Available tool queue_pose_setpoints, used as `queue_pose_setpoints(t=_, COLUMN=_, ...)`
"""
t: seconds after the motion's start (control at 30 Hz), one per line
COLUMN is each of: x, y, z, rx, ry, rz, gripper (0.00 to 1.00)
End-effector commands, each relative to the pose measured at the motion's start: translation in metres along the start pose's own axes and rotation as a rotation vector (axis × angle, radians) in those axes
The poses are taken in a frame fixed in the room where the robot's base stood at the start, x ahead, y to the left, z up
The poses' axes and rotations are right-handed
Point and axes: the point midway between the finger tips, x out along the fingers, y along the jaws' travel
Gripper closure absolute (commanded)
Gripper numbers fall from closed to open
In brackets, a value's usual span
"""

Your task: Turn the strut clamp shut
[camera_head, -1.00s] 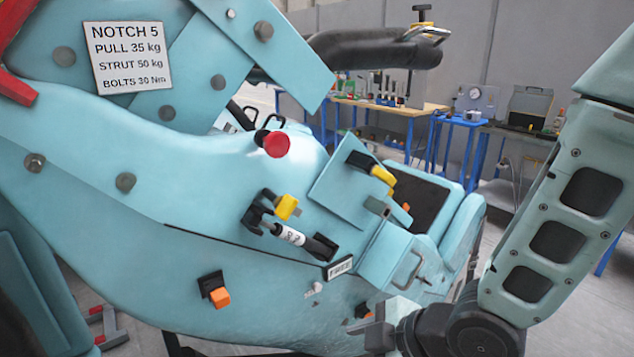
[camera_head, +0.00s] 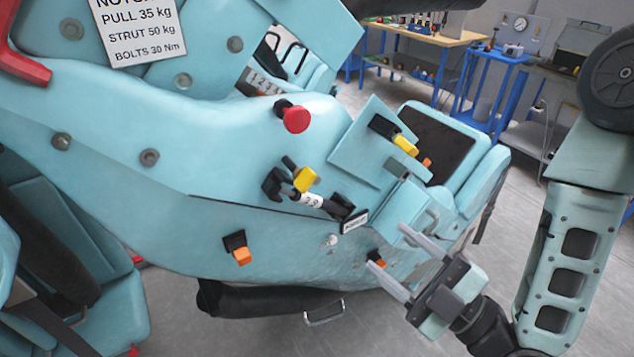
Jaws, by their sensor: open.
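A short strut (camera_head: 312,200) with a white label and black ends lies along the side of the light-blue coaster car (camera_head: 240,150). A yellow handle (camera_head: 307,179) on a black bracket sits at the strut's upper left end; this looks like the strut clamp. The handle sticks out from the car's side, and I cannot tell how far it is turned. My gripper (camera_head: 388,247) is open and empty, with two grey fingers pointing up and left. It is to the lower right of the strut, apart from the clamp.
Another yellow handle (camera_head: 404,145) sits on a tilted plate at upper right. A red knob (camera_head: 295,119) is above the strut, an orange latch (camera_head: 242,255) below left. A smaller orange latch (camera_head: 377,262) is close to my left finger. Workbenches (camera_head: 430,37) stand behind. Open floor lies right.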

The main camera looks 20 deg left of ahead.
Motion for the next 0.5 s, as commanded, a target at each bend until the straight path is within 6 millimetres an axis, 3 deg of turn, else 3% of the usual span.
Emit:
queue_pose_setpoints(t=0.2, x=0.023, y=-0.002, z=-0.002, rx=-0.004, ry=0.013, rz=0.006, gripper=0.44)
queue_pose_setpoints(t=0.5, x=0.038, y=-0.007, z=0.004, rx=-0.012, ry=0.01, rz=-0.011, gripper=0.44)
